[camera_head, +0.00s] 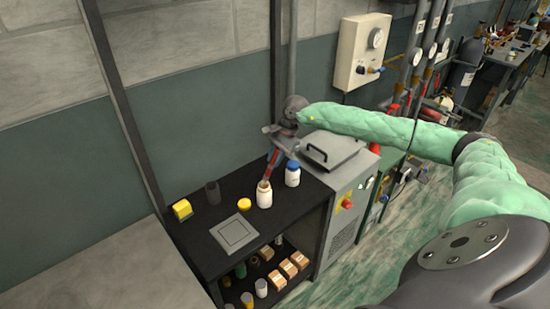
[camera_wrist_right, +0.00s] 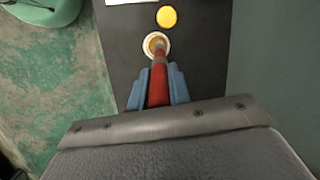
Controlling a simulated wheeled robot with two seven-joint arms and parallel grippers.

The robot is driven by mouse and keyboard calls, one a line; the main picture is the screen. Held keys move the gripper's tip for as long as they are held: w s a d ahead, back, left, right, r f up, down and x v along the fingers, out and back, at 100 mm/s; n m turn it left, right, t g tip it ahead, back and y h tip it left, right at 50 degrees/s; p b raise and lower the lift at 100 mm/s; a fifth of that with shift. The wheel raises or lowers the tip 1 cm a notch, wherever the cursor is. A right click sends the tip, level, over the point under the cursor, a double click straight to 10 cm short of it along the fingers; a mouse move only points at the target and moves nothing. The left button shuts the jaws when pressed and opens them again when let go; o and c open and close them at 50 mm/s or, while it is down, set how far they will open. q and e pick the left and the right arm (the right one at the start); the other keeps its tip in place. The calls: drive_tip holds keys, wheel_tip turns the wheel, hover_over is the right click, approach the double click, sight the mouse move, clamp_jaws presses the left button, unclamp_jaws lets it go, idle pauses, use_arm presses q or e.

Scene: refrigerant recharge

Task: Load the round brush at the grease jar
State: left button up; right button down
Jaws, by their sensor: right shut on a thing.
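My right gripper (camera_head: 279,141) is shut on the red handle of the round brush (camera_head: 271,163), above the black bench. In the right wrist view the fingers (camera_wrist_right: 158,84) grip the red brush handle (camera_wrist_right: 158,86) from both sides. The brush points down at the open white grease jar (camera_head: 264,195). In the right wrist view the brush's far end overlaps the jar mouth (camera_wrist_right: 155,40); its tip is hidden, so I cannot tell how deep it is. A yellow lid (camera_head: 244,203) lies beside the jar. My left gripper is not in view.
A white bottle with a blue cap (camera_head: 292,173) stands close right of the jar.

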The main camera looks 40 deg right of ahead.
drive_tip(key=shift+f+b, duration=0.4)
idle(0.4)
drive_tip(key=shift+f+b, duration=0.1)
drive_tip(key=shift+b, duration=0.5)
idle(2.6)
drive_tip(key=shift+r, duration=3.6)
drive_tip(key=shift+f, duration=0.1)
